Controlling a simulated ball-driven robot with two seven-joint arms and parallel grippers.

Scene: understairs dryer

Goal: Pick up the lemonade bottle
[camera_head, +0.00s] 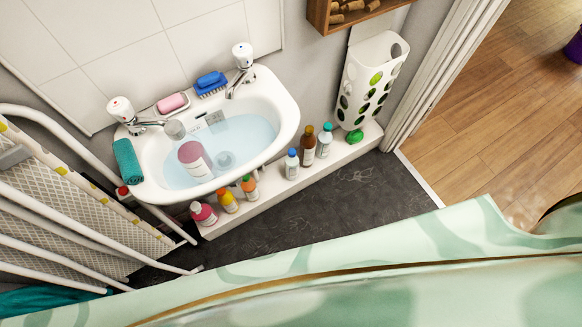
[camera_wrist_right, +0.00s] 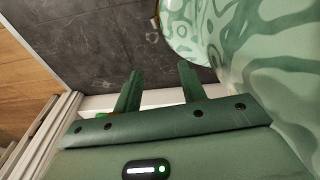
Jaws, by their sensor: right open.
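Several bottles stand on the white ledge below the sink in the head view; I cannot tell from labels which is the lemonade bottle. My right gripper (camera_wrist_right: 160,68) is open and empty over the dark floor in the wrist view. My left gripper is out of view.
The sink (camera_head: 278,97) holds water and a pink-and-white container (camera_head: 194,158). A white perforated holder (camera_head: 372,75) hangs above the ledge (camera_head: 350,152). A white rack (camera_head: 75,225) stands at left. Dark floor (camera_head: 350,195) in front of the ledge is clear.

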